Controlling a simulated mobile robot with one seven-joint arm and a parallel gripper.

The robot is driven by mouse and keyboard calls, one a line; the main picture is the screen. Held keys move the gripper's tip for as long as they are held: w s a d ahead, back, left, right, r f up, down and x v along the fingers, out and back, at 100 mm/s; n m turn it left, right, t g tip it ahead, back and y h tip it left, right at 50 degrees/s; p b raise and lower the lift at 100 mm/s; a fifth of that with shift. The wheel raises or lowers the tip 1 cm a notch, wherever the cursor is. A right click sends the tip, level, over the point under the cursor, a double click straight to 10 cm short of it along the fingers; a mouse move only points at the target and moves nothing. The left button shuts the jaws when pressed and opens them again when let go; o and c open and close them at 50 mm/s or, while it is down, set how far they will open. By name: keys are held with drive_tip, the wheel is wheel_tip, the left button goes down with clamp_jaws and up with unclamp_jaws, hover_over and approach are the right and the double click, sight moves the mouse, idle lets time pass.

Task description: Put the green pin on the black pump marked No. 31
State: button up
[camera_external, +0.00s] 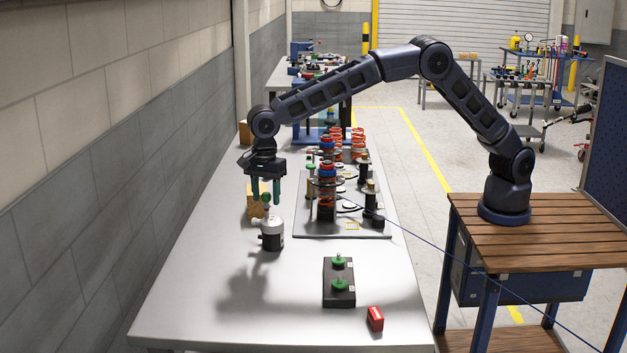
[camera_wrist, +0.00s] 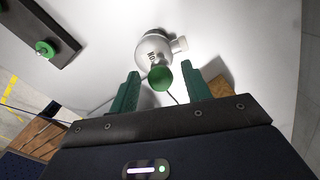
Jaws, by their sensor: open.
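A small pump (camera_external: 271,233) with a pale grey top and black base stands upright on the grey bench. It also shows in the wrist view (camera_wrist: 153,46), with a partly legible "NO" marking; its number cannot be read. A green round-headed piece (camera_wrist: 160,77), apparently a green pin, is at the pump's top; whether it is seated there is unclear. My gripper (camera_external: 265,200) is above the pump, pointing down. In the wrist view its green fingers (camera_wrist: 160,92) are apart on either side of the green head, with gaps visible.
A black block (camera_external: 339,297) with green-headed pins (camera_external: 339,284) stands to the right, nearer the camera. A red box (camera_external: 375,318) lies beside it. A fixture plate (camera_external: 310,232) with springs and black posts is behind. The bench's left front is clear.

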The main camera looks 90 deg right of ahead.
wheel_tip(320, 180, up, 8)
drive_tip(key=shift+f, duration=0.15)
drive_tip(key=shift+d+r, duration=0.15)
drive_tip(key=shift+r, duration=0.05)
drive_tip(key=s+d+r+n+t, duration=0.1)
drive_tip(key=s+d+r+n, duration=0.4)
drive_tip(key=s+d+r, duration=0.65)
drive_tip(key=s+d+r+n+t+y, duration=0.1)
drive_tip(key=s+d+r+n, duration=0.2)
drive_tip(key=s+d, duration=0.3)
drive_tip(key=s+d+r+n, duration=0.3)
drive_tip(key=s+d, duration=0.1)
drive_tip(key=s, duration=0.5)
drive_tip(key=s+d+f+n+t, duration=0.1)
drive_tip(key=s+d+f+n, duration=0.1)
drive_tip(key=s, duration=0.8)
drive_tip(key=s+d+f+n, duration=0.3)
drive_tip(key=s+n, duration=0.2)
drive_tip(key=s, duration=0.6)
drive_tip(key=s+d+f+n+t+h, duration=0.1)
drive_tip(key=s+d+f+n, duration=0.2)
drive_tip(key=s, duration=0.7)
drive_tip(key=shift+s+d+f+n+t, duration=0.25)
drive_tip(key=shift+s+f+n+t, duration=0.1)
drive_tip(key=shift+n, duration=0.35)
